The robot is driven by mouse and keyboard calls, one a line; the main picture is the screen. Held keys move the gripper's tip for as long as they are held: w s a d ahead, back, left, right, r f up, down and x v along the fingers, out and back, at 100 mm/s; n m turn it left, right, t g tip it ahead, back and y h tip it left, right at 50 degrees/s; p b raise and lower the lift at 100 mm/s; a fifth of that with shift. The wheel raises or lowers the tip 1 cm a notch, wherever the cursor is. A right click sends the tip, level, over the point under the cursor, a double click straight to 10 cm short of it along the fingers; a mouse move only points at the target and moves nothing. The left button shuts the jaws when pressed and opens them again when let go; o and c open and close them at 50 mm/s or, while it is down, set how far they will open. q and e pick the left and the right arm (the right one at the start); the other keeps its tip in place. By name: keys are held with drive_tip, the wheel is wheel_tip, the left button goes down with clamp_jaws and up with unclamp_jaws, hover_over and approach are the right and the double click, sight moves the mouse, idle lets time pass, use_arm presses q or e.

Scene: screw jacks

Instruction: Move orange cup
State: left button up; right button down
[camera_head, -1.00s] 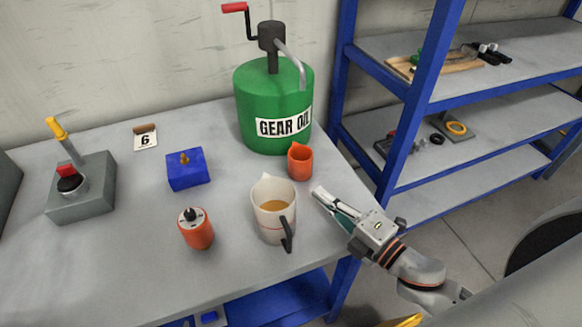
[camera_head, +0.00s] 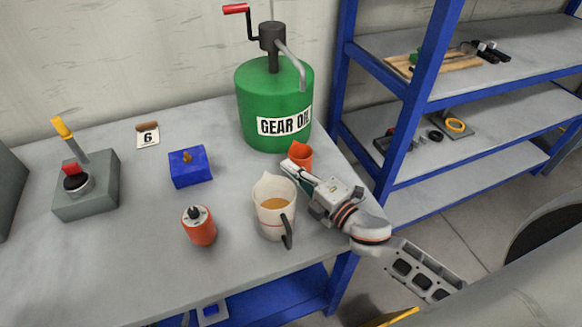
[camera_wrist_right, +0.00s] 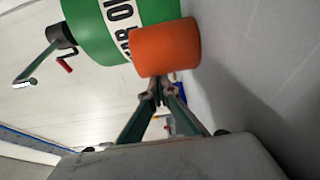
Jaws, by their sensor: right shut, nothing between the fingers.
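The orange cup (camera_head: 301,153) stands on the grey table in front of the green gear oil can, near the table's right side. In the right wrist view the orange cup (camera_wrist_right: 166,48) is large, just beyond the fingertips. My right gripper (camera_head: 287,166) is shut and empty, its tips at the near side of the cup and hiding its lower part. In the wrist view my right gripper's fingertips (camera_wrist_right: 158,90) meet close below the cup; I cannot tell whether they touch it. My left gripper is not in view.
A jug of amber liquid (camera_head: 274,206) stands close to the left of my right gripper. The gear oil can (camera_head: 275,100) is behind the cup. A red screw jack (camera_head: 199,226), blue block (camera_head: 189,166) and grey lever box (camera_head: 88,190) stand left. A blue shelf rack (camera_head: 410,130) is at right.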

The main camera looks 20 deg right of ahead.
drive_tip(key=shift+d, duration=0.1)
drive_tip(key=d, duration=0.9)
drive_tip(key=shift+w+d, duration=0.15)
drive_tip(key=shift+d, duration=0.2)
